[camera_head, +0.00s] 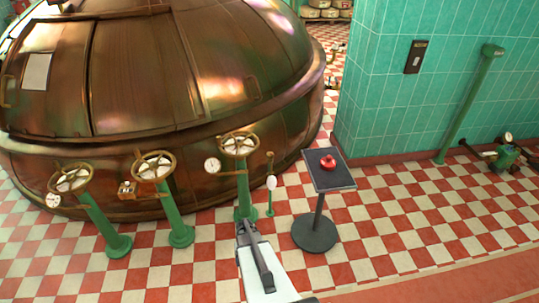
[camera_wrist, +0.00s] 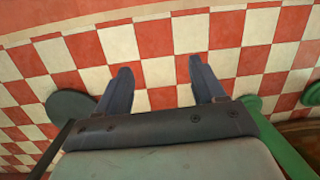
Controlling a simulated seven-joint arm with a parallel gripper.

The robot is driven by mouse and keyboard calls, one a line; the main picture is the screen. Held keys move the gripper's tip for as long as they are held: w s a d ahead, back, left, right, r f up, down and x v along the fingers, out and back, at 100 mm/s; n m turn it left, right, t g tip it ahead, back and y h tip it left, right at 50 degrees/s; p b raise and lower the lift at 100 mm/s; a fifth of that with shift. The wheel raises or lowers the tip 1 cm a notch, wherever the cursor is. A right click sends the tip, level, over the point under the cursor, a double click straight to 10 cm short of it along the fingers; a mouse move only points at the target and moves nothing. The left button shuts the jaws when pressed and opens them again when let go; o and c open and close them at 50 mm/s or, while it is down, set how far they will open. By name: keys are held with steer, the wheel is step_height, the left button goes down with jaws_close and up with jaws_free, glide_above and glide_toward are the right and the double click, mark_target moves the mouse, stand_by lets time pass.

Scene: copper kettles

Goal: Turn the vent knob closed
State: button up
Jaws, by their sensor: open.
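The red knob (camera_head: 328,162) sits on a dark square panel (camera_head: 336,180) on top of a black pedestal right of the copper kettle; I take it to be the vent knob. How far it is turned is too small to tell. My gripper (camera_head: 241,227) is left of the pedestal and apart from the knob. In the wrist view my gripper (camera_wrist: 160,66) has its two dark fingers spread, with only checkered floor between them. The knob is not visible in the wrist view.
The large copper kettle (camera_head: 150,70) fills the left. Several green posts with brass handwheels (camera_head: 239,145) stand before it. The pedestal's round base (camera_head: 315,233) also shows in the wrist view (camera_wrist: 70,104). A teal tiled wall (camera_head: 385,105) stands behind the panel.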

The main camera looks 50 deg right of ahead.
steer(key=s+a+r+n+g, duration=0.3)
steer(key=s+a, duration=0.4)
steer(key=a, duration=0.6)
steer(key=s+a+r+n+g, duration=0.25)
steer(key=s+a, duration=0.55)
steer(key=a, duration=0.5)
steer(key=w+d+r+m+t, duration=0.1)
steer(key=w+d+r+t, duration=0.15)
steer(key=w+d, duration=1.2)
step_height(320, 180, up, 23)
steer(key=n+t+h, duration=0.2)
steer(key=n+t, duration=0.2)
steer(key=n, duration=0.9)
glide_above(270, 154)
step_height(270, 154, down, 13)
steer(key=shift+w+d+f, duration=0.1)
steer(key=shift+w+d, duration=0.05)
